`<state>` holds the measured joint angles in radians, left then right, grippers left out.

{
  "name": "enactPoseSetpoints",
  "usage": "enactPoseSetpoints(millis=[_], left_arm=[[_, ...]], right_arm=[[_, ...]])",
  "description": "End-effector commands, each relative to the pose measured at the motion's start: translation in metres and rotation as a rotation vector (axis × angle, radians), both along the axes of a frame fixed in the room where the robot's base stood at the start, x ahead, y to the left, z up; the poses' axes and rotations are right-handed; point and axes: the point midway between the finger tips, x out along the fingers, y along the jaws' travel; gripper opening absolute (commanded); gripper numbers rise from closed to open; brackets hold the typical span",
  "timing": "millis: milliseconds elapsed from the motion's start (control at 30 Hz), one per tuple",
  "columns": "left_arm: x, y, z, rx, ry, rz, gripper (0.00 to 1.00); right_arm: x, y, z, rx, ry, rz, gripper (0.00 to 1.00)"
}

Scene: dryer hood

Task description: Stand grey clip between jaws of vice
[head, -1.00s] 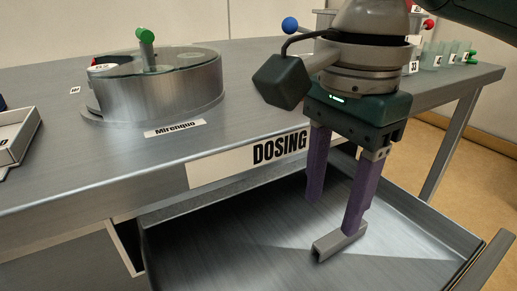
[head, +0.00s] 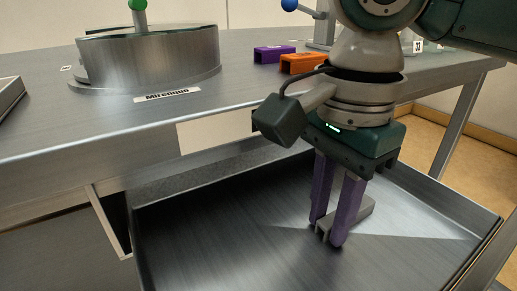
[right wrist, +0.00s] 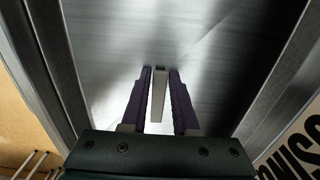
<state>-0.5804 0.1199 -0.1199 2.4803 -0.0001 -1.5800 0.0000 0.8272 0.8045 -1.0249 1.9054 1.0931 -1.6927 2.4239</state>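The grey clip (head: 364,211), a long channel-like piece, lies in the open drawer (head: 240,240) below the table. My right gripper (head: 324,234) points down into the drawer with its purple fingers on either side of the clip. My left gripper is out of view.
A purple clip (head: 274,54) and an orange clip (head: 303,64) lie on the table (head: 225,105). A round metal drum (head: 150,60) with a green knob stands at the left, behind a name label. The drawer walls and table edge surround my right gripper. The drawer's left part is clear.

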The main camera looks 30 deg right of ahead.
Motion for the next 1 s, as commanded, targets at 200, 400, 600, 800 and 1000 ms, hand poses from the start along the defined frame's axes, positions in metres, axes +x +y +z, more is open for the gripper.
enactPoseSetpoints(millis=[200,400,600,800,1000], left_arm=[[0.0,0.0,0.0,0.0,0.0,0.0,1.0],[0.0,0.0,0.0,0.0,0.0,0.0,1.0],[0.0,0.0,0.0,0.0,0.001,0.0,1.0],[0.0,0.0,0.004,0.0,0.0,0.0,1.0],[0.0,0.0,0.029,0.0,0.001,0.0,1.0]], right_arm=[[0.0,0.0,0.0,0.0,0.0,0.0,0.02],[0.0,0.0,0.0,0.0,0.0,0.0,0.0],[0.0,0.0,0.0,0.0,0.0,0.0,0.0],[0.0,0.0,0.007,0.0,-0.001,0.0,0.0],[0.001,0.001,0.05,0.002,-0.003,0.001,0.0]])
